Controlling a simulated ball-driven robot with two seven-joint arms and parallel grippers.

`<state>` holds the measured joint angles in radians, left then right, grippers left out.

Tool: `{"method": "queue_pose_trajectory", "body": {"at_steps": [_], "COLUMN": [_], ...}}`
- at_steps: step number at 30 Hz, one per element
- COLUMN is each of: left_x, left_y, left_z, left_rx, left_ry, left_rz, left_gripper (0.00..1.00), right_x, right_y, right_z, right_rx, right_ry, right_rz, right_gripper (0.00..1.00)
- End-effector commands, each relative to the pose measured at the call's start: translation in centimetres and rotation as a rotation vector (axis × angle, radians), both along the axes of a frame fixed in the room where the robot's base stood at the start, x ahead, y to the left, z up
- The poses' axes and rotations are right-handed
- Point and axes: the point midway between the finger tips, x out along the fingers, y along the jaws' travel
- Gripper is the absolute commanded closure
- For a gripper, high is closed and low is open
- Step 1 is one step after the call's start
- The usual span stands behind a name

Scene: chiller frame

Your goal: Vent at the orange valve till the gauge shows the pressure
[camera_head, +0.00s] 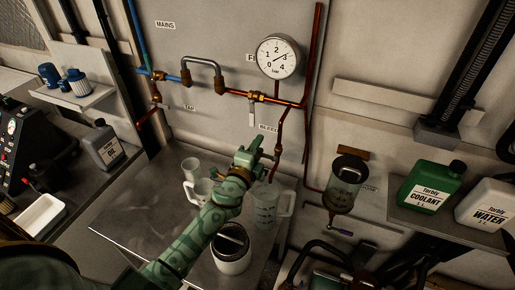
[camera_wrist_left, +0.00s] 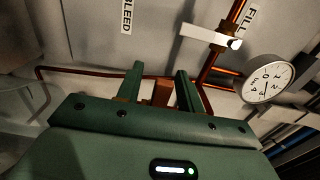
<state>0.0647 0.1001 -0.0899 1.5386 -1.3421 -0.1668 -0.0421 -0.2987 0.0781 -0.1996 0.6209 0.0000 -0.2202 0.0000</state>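The round pressure gauge (camera_head: 279,57) hangs on the wall panel at upper centre, marked 0 to 4 bar; its needle seems to point near 3, but it is small. It also shows tilted in the left wrist view (camera_wrist_left: 268,83). My left gripper (camera_head: 257,151) is at the copper bleed pipe below the BLEED label (camera_head: 268,128). In the left wrist view an orange block, seemingly the orange valve's handle (camera_wrist_left: 162,92), lies between the fingers (camera_wrist_left: 159,80), with gaps beside it. In the head view the gripper hides this valve. My right gripper is out of view.
A white-handled fill valve (camera_head: 252,117) is above. Coolant (camera_head: 428,187) and water (camera_head: 489,204) bottles stand right.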

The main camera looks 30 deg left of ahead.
Motion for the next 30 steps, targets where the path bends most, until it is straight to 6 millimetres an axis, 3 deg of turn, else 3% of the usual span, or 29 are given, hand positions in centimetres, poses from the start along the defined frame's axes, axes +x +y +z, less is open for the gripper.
{"method": "queue_pose_trajectory", "body": {"at_steps": [7,11,20,30], "left_x": [0.1,0.0,0.0,0.0], "left_y": [0.0,0.0,0.0,-0.1], "left_z": [0.0,0.0,0.2,1.3], "left_rx": [-0.001,-0.001,0.018,0.2], "left_ry": [0.0,0.0,0.001,0.012], "left_rz": [0.0,0.0,0.0,-0.001], "left_gripper": [0.66,1.0,1.0,1.0], "right_x": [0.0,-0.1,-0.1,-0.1], "right_y": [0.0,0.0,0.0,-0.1], "right_z": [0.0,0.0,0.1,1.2], "right_rx": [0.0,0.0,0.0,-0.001], "right_ry": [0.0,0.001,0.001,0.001], "right_rz": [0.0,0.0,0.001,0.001], "right_gripper": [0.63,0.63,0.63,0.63]}}
